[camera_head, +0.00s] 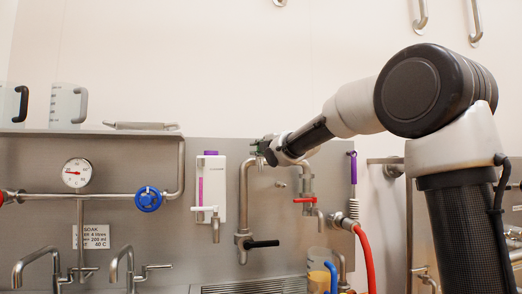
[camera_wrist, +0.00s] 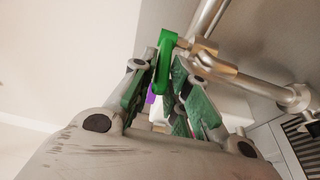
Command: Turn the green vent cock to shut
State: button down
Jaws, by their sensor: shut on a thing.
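The green vent cock's lever (camera_wrist: 166,62) shows in the wrist view, its far end at a brass-coloured fitting (camera_wrist: 205,47) on a steel pipe. My gripper (camera_wrist: 163,92) has its two green-padded fingers on either side of the lever and is shut on it. In the head view my gripper (camera_head: 264,152) is at the top of the bent steel pipe (camera_head: 244,190), in front of the steel back panel. The cock itself is mostly hidden there by my gripper.
To the left are a white dispenser with a purple cap (camera_head: 210,188), a blue valve wheel (camera_head: 148,199) and a gauge (camera_head: 77,172). A red-handled tap (camera_head: 306,199), a black lever (camera_head: 262,244) and a red hose (camera_head: 367,255) are close by. Jugs (camera_head: 66,105) stand on the shelf.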

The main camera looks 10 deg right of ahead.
jog(key=shift+w+a, duration=0.3)
jog(key=shift+a, duration=0.55)
jog(key=shift+w+a, duration=0.45)
jog(key=shift+a, duration=0.2)
jog(key=shift+w+a, duration=0.5)
jog(key=shift+w, duration=0.15)
